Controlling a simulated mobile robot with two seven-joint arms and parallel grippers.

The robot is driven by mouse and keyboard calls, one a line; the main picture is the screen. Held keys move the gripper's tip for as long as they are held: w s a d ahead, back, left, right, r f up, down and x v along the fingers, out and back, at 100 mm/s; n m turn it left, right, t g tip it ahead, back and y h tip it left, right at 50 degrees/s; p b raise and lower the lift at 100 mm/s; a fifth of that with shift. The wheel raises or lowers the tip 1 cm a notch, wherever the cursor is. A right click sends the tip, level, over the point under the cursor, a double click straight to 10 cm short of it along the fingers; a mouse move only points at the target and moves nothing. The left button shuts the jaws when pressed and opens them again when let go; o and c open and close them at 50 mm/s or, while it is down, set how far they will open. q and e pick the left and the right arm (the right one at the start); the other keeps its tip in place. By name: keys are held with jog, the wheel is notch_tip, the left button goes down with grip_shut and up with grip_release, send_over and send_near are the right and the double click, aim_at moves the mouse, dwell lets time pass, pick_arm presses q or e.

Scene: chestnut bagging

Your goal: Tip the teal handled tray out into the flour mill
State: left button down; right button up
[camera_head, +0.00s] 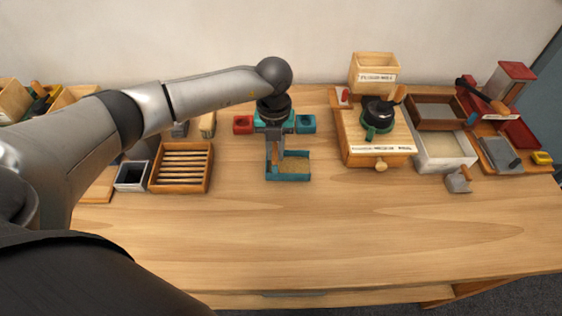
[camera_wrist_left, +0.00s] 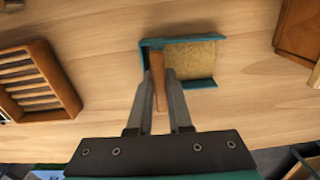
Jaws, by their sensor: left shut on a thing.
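The teal handled tray (camera_head: 288,179) is at the middle of the table and holds a tan, grainy layer. It looks level and appears to be on or just over the wood. In the left wrist view, its teal wall (camera_wrist_left: 190,39) and brown handle (camera_wrist_left: 159,85) show. My left gripper (camera_head: 277,156) points down, its fingers shut on either side of that handle. A wooden box with a round knob, a dark green-black bowl and a crank, which looks like the flour mill (camera_head: 376,160), stands to the right. My right gripper is not in view.
A slatted wooden rack (camera_head: 180,189) and small grey box (camera_head: 131,188) lie left. Red (camera_head: 243,124) and teal (camera_head: 305,124) blocks sit behind the tray. A labelled wooden box (camera_head: 375,62) stands behind the mill; a pale-lined tray (camera_head: 444,167) is right. The table front is clear.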

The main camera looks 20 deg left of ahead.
pick_arm(q)
jog(key=shift+r, duration=0.15)
notch_tip(320, 180, up, 5)
jog(key=p, duration=0.4)
dwell(0.4)
dwell(0.4)
